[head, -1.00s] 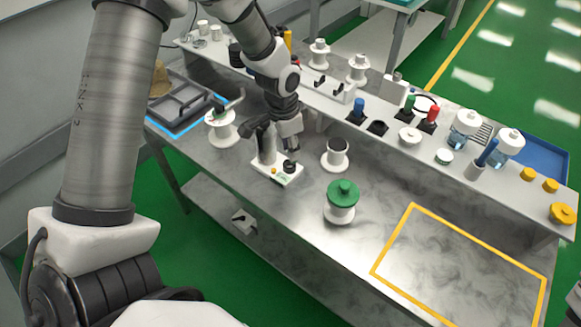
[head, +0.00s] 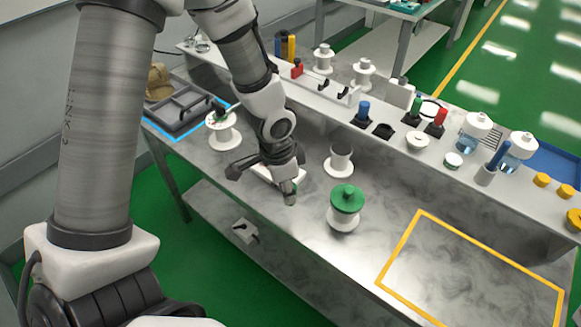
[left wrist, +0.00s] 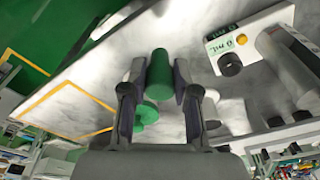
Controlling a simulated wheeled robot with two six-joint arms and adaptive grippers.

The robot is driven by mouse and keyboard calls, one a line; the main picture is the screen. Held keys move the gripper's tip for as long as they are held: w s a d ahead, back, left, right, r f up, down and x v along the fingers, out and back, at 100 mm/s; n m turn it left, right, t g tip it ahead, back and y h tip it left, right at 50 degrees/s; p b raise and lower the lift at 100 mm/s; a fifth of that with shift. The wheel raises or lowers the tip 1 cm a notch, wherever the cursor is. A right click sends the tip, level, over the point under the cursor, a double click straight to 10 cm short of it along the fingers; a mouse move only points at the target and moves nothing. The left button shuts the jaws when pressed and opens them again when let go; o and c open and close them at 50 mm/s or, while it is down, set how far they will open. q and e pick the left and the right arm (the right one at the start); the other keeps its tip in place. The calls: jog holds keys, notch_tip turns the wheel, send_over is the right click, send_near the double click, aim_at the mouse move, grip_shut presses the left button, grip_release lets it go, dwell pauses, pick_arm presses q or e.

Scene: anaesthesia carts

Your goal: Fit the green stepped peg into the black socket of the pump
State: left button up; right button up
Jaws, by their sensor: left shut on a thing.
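The green peg (left wrist: 160,75) is held between the two fingers of my left gripper (left wrist: 158,85) in the left wrist view. Its smooth round body shows; its steps cannot be made out. The pump (left wrist: 270,40) is a white box with a label, a yellow button and a round black socket (left wrist: 229,64). It lies to the right of the peg, and the two are apart. In the head view my left gripper (head: 288,196) hangs over the bench and hides most of the pump (head: 262,173). The socket and peg are not clear there. My right gripper is out of view.
A white spool with a green top (head: 345,207) and a grey-topped spool (head: 339,160) stand right of the gripper. A grey tray (head: 183,112) and another spool (head: 221,130) are left. A raised shelf (head: 460,178) runs behind. The yellow-outlined area (head: 470,270) is clear.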

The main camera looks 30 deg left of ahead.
pick_arm(q)
jog(key=w+a+p, duration=0.1)
jog(key=w+a, duration=0.1)
jog(key=w, duration=0.1)
jog(key=w+a+f+p, duration=0.1)
jog(key=w+a, duration=0.1)
jog(key=w, duration=0.2)
jog(key=w+a+p, duration=0.2)
jog(key=w+a, duration=0.1)
jog(key=w, duration=0.1)
jog(key=shift+f, duration=0.2)
jog(key=shift+f+p, duration=0.3)
jog(key=shift+f, duration=0.1)
notch_tip(320, 180, down, 2)
jog(key=shift+f+p, duration=0.25)
jog(key=shift+p, duration=0.15)
jog(key=shift+w+a+f, duration=0.1)
jog(key=shift+w+f, duration=0.05)
jog(key=shift+f, duration=0.2)
jog(key=o, duration=0.6)
jog(key=shift+o, duration=0.2)
